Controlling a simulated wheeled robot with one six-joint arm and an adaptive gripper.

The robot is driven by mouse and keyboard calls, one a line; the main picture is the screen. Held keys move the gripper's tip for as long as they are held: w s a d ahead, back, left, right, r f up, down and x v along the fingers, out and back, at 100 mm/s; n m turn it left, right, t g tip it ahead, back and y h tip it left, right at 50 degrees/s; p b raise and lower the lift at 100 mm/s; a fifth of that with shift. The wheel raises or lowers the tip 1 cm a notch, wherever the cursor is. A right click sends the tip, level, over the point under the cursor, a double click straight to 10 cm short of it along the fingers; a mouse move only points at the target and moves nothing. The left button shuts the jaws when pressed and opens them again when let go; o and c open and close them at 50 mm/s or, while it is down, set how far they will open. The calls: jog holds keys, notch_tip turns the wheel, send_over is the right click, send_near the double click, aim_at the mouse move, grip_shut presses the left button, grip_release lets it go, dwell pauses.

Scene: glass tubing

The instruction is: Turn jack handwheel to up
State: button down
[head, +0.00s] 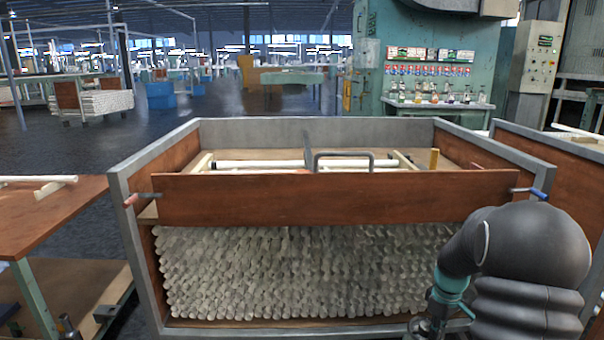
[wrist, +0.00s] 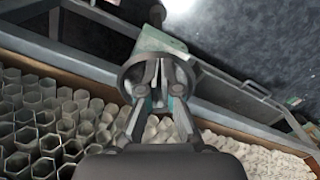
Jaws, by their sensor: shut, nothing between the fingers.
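In the wrist view, a round grey handwheel (wrist: 123,80) sits at the picture's middle, in front of a green jack body (wrist: 155,42). My gripper (wrist: 160,70) is shut and empty. Its fingertips overlap the face of the wheel in this view. I cannot tell whether they touch it. The fingers hide part of the wheel, so its turned position is unclear. In the head view my gripper (head: 422,327) shows only in part at the bottom edge, below the crate's front right, and the handwheel cannot be made out there.
A large wooden crate (head: 335,196) with a grey metal frame fills the middle, with many hexagonal tubes (head: 310,270) inside. A latch with a blue grip (head: 539,194) is at its right. A wooden table (head: 50,215) stands at left. Dark floor (wrist: 255,45) shows beyond the crate.

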jog(key=shift+w+d+r+p, duration=0.15)
jog(key=shift+w+d+p, duration=0.2)
jog(key=shift+d, duration=0.1)
jog(key=shift+d, duration=0.1)
jog(key=shift+w+d+r, duration=0.1)
jog(key=shift+w+d, duration=0.05)
jog(key=shift+w, duration=0.25)
jog(key=shift+s+d+r+p, duration=0.1)
jog(key=shift+s+d+p, duration=0.15)
jog(key=shift+d+p, duration=0.05)
jog(key=shift+s+r+p, duration=0.1)
jog(key=shift+r+p, duration=1.9)
jog(key=shift+r, duration=0.95)
jog(key=shift+f, duration=0.1)
